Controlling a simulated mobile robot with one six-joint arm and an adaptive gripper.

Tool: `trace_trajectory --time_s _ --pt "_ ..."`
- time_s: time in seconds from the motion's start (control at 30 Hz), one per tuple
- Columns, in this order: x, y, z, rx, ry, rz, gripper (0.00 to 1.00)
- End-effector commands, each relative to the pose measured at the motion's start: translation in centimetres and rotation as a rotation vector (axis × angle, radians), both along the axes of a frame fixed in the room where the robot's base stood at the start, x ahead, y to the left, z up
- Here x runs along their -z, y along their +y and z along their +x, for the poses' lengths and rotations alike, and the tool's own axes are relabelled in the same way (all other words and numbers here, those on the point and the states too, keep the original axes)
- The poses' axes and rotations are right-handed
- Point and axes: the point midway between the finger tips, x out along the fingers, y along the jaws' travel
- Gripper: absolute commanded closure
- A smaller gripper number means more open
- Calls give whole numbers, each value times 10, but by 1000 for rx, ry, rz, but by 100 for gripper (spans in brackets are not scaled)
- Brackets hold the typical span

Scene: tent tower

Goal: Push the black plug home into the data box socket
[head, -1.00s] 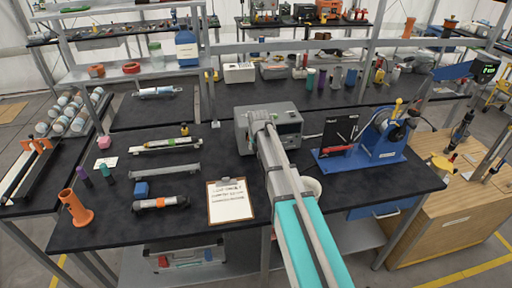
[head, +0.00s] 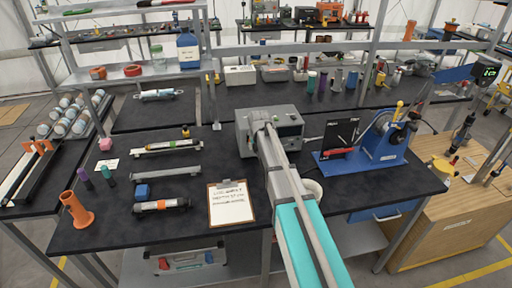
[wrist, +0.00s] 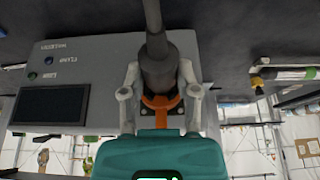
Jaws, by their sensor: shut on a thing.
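The grey data box (head: 250,118) stands on the black bench in the head view, with my arm reaching to its front. In the wrist view its grey face (wrist: 95,62) shows a dark screen, small buttons and upside-down lettering. My gripper (wrist: 159,82) is shut on the black plug (wrist: 158,68), one finger on each side. A thick dark cable runs from the plug to the top of the wrist picture. An orange part shows just below the plug, between the fingers. The socket is not clearly seen, and I cannot tell how deep the plug sits. The head view hides the plug and fingertips.
A clipboard (head: 231,203) lies left of my arm. A white round object (head: 312,188) is close to its right side. A blue machine (head: 375,150) stands further right. Tubes on stands and an orange holder (head: 75,210) occupy the left bench.

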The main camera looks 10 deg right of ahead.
Motion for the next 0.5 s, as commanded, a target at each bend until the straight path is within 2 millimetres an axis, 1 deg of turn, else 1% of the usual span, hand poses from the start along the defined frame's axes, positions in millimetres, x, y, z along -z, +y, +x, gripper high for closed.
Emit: trace_trajectory --time_s 0.03,0.23,0.27,0.5 --pt "0 0 2 0 -3 0 57" --pt "0 0 1 0 -2 0 20" --pt "0 0 1 0 -2 0 19" --pt "0 0 1 0 -2 0 19"
